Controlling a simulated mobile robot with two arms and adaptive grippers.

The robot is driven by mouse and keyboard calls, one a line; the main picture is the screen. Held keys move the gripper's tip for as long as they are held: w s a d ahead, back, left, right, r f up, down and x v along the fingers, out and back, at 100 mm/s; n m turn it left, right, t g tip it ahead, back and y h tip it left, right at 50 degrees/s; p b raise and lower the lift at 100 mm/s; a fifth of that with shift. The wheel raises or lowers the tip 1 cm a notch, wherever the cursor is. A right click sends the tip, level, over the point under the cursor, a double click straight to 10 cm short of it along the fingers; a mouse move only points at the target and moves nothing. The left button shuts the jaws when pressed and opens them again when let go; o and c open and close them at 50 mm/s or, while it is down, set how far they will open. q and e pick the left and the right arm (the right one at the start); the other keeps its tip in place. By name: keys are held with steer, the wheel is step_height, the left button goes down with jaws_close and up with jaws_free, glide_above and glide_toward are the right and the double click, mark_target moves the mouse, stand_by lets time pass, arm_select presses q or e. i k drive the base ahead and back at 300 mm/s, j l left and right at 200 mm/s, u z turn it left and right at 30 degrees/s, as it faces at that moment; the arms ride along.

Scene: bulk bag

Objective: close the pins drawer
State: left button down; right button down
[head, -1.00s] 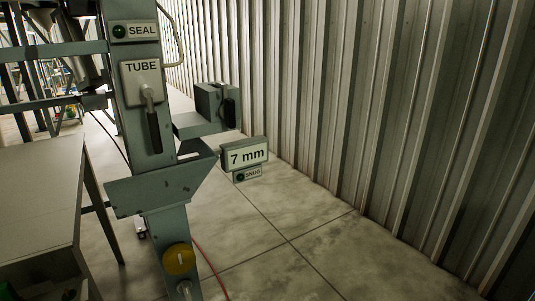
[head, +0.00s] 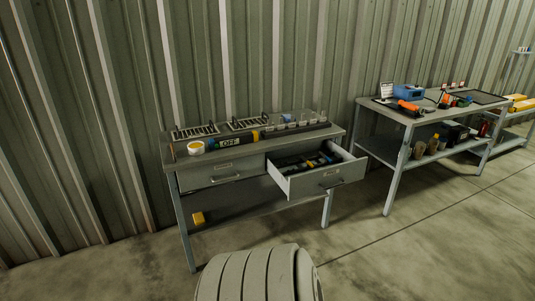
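A grey workbench (head: 257,146) stands against the corrugated wall in the head view. Its right drawer (head: 328,179) is pulled well out, with a handle and a small label on its front. I cannot read the label, so I cannot tell from it whether this is the pins drawer. Dark trays and several small items, some blue and yellow, lie inside. The left drawer (head: 222,174) is shut. Neither of my grippers is in view.
The bench top holds slotted racks, a white tub with yellow contents (head: 196,148) and small parts. A yellow item (head: 198,218) sits on its lower shelf. A second table (head: 398,112) with tools stands to the right. Concrete floor before the open drawer looks clear.

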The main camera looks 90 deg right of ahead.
mark_target(298, 179)
steer(key=z, duration=3.3)
steer(key=i+l+u, duration=0.55)
steer(key=i, duration=0.2)
